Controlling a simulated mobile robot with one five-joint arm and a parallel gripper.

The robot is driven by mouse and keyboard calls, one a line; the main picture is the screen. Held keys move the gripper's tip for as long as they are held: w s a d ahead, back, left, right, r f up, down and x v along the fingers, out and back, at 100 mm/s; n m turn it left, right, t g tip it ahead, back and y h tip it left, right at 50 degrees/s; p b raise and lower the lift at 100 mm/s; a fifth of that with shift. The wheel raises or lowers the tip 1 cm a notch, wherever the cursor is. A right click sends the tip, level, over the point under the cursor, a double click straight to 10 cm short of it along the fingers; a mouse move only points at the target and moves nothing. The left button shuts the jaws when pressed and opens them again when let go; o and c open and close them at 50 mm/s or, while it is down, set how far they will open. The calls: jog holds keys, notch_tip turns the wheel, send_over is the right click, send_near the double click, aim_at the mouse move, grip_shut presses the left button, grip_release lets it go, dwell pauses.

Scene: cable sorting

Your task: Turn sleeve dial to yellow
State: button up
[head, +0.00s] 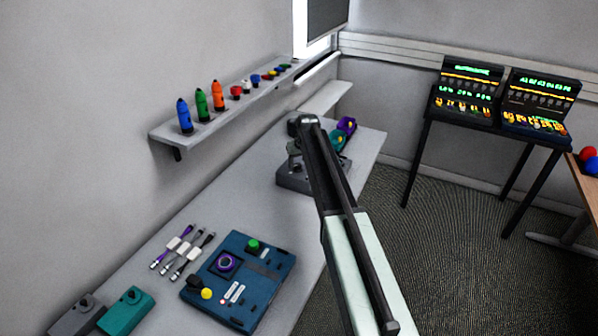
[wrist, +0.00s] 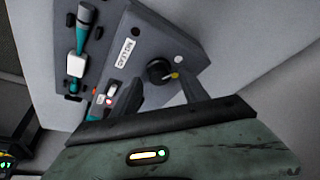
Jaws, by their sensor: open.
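In the wrist view a dark round dial (wrist: 158,70) with a small yellow mark at its lower right sits on a grey box (wrist: 190,38). I cannot read whether it is the sleeve dial. My gripper (wrist: 161,88) is open, its two dark fingers on either side of the dial's lower part. Whether they touch it I cannot tell. In the head view the grey box (head: 292,177) stands on the bench, mostly behind my arm, and the dial is hidden there.
A blue panel (head: 262,300) with a purple ring, several cables (head: 182,246) and a teal box (head: 126,312) lie nearer on the bench. A wall shelf (head: 205,128) runs along the left.

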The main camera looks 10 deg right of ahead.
jog(key=shift+w+f, duration=0.2)
jog(key=shift+f, duration=0.45)
jog(key=shift+r, duration=0.15)
jog(key=shift+c, duration=0.3)
jog(key=c, duration=1)
grip_shut()
